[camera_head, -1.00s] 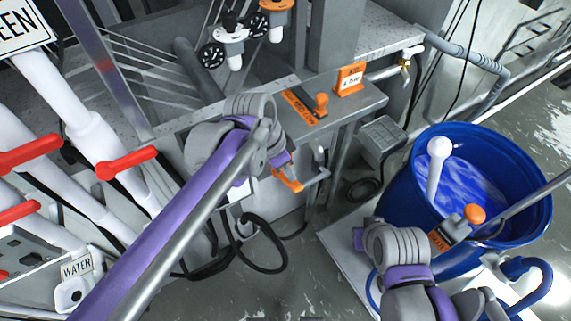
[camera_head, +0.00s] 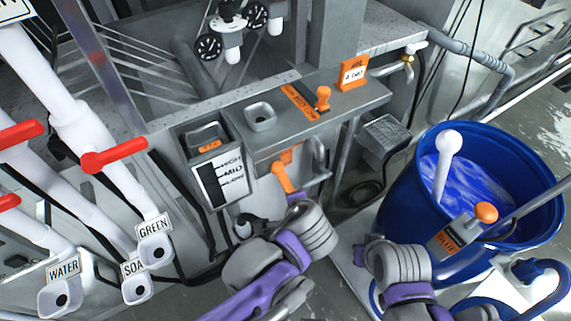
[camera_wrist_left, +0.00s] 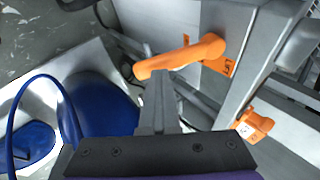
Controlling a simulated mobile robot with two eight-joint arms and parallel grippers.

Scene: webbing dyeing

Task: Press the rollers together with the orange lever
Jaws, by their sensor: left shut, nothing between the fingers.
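An orange lever (camera_head: 282,177) sticks out from the front of the grey machine, below the work surface. The left wrist view shows it as an orange handle (camera_wrist_left: 180,57) reaching left from its pivot. My left gripper (camera_wrist_left: 158,80) is shut and empty, its fingertips just below the lever's free end in that view. I cannot tell whether they touch it. In the head view my left wrist hides most of the fingers. My right gripper (camera_head: 361,240) is beside the blue barrel, its fingers too unclear to read. I cannot make out the rollers with certainty.
A blue barrel (camera_head: 395,200) with blue liquid and a white-knobbed rod stands right. A smaller orange knob (camera_head: 323,97) and an orange sign (camera_head: 353,74) are on the grey ledge. White pipes with red valves (camera_head: 115,158) line the left. A HIGH/MID panel (camera_head: 228,180) is beside the lever.

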